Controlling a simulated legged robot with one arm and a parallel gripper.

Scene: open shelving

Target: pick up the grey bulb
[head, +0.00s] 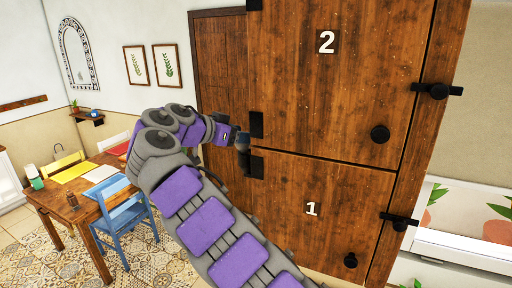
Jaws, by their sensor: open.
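No grey bulb is visible in the head view. My gripper (243,141) is at the end of my purple and grey arm, near the left edge of the wooden cabinet (345,95). It looks small and dark, and it is open with nothing seen in it. It appears close to the black hinges on the cabinet's left side; whether it touches them I cannot tell. The inside of the cabinet is hidden behind its doors.
The upper door, marked 2 (327,42), and the lower door, marked 1 (311,208), look shut, with round black knobs and latches at right. A wooden table (55,203) with a blue chair (126,219) stands left on patterned tiles. A brown door (215,60) is behind.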

